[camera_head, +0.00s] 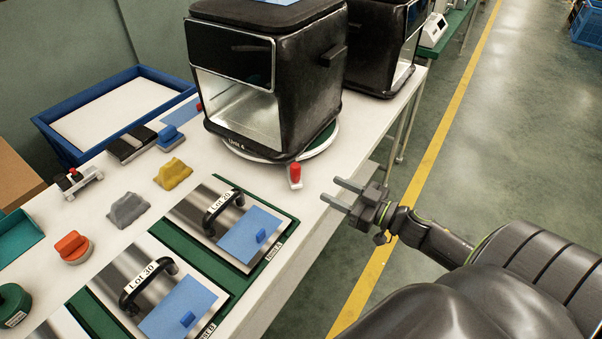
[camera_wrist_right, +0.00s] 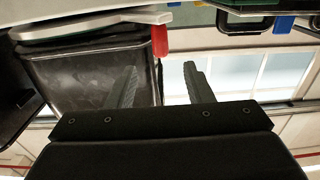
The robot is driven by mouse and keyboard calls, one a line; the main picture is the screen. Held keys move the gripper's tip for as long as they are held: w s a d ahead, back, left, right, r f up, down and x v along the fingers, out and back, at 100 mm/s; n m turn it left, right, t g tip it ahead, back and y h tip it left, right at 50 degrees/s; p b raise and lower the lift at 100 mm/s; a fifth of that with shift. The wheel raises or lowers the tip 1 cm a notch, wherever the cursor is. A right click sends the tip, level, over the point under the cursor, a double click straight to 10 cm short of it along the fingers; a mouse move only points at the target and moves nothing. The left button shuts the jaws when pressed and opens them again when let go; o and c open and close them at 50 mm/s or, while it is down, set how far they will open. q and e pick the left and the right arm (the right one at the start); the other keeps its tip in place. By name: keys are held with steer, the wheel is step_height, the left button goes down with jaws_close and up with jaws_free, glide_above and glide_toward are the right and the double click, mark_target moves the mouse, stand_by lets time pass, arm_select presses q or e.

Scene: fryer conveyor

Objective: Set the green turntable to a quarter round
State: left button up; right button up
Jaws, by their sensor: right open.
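The green turntable (camera_head: 322,142) has a pale rim and lies under a black fryer unit (camera_head: 290,75) labelled Unit 4. A red peg (camera_head: 295,172) stands upright at its near edge. My right gripper (camera_head: 331,190) is open and empty, just right of the peg and apart from it, at the table's edge. In the right wrist view, the peg (camera_wrist_right: 160,40) shows beyond the gap between the open fingers (camera_wrist_right: 159,72), and the turntable's rim (camera_wrist_right: 90,25) is at the upper left. My left gripper is not in view.
Nest plates with metal lot trays (camera_head: 215,215) and blue tabs lie at the front. A blue bin (camera_head: 110,100) is behind. A second black unit (camera_head: 385,45) stands close behind the first. The aisle floor right of the table is clear.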

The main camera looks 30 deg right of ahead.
mark_target(301, 183)
steer(key=p+x, duration=0.2)
steer(key=x, duration=0.7)
steer(key=shift+w+r+p, duration=0.1)
steer(key=shift+w+p, duration=0.05)
steer(key=shift+p, duration=0.2)
steer(key=shift+w+a, duration=0.3)
steer(key=shift+w, duration=0.25)
steer(key=shift+c, duration=0.5)
jaws_close()
